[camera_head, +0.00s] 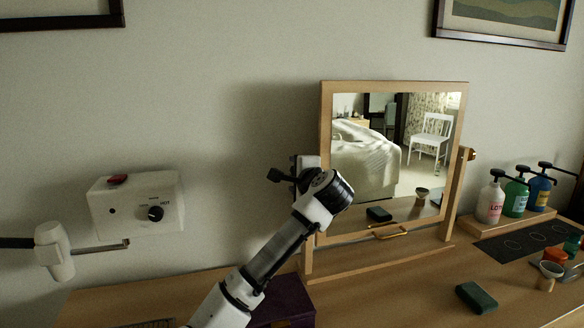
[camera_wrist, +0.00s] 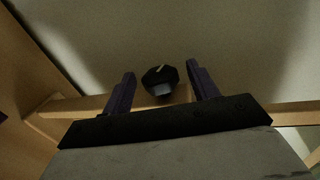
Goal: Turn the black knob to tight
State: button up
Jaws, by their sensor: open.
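My gripper (camera_wrist: 160,68) is open, with one dark finger on each side of this knob. Gaps show between the knob and both fingers. In the head view my gripper (camera_head: 296,174) is at the left side of the wood-framed mirror (camera_head: 324,130). Dark parts overlap there, so I cannot separate knob from fingers. Any tight marking is not readable. Another black knob (camera_head: 155,213) is on the white wall box (camera_head: 112,212), away from my gripper.
A white holder on a bracket (camera_head: 60,255) is at the left. A dark purple box (camera_head: 285,306) sits below my arm. Pump bottles (camera_head: 490,203) stand at the right. A dark green block (camera_head: 476,297) and a small cup (camera_head: 549,275) are on the tabletop (camera_head: 400,295).

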aim_at(292, 175)
jog(key=shift+p+x, duration=0.3)
jog(key=shift+x, duration=1.25)
jog(key=c, duration=1)
jog(key=shift+f+b, duration=0.2)
jog(key=shift+b, duration=0.2)
